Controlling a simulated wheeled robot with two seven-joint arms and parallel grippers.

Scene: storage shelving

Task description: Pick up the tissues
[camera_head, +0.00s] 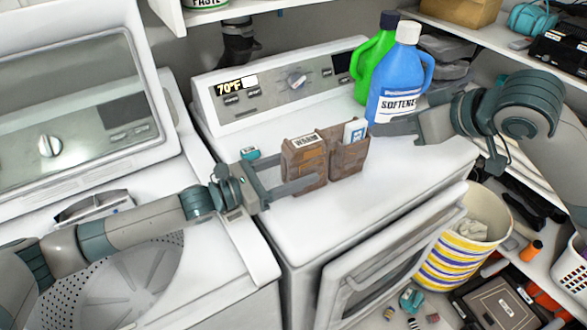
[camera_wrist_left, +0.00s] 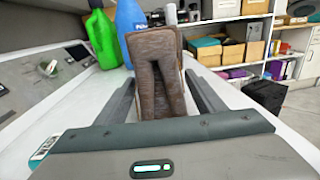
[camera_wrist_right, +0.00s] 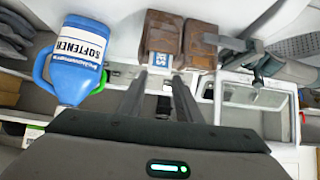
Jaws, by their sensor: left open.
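A brown caddy (camera_head: 303,165) with two compartments stands on the white dryer top. A white-and-blue pack (camera_head: 355,131), possibly the tissues, sticks up from its right compartment; it also shows in the right wrist view (camera_wrist_right: 162,59). A small teal-and-white box (camera_head: 250,153) lies behind my left gripper. My left gripper (camera_head: 288,174) is open, its fingers reaching toward the caddy's left part. In the left wrist view, the caddy (camera_wrist_left: 155,80) shows between and beyond the fingers. My right gripper (camera_head: 392,126) is open and empty, right of the caddy in front of the blue bottle.
A blue softener bottle (camera_head: 397,85) and a green bottle (camera_head: 372,60) stand behind the caddy. The dryer's door (camera_head: 390,265) hangs open in front. A washer (camera_head: 85,120) with its lid up is at left. A striped basket (camera_head: 447,255) stands at right. The dryer's front top is clear.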

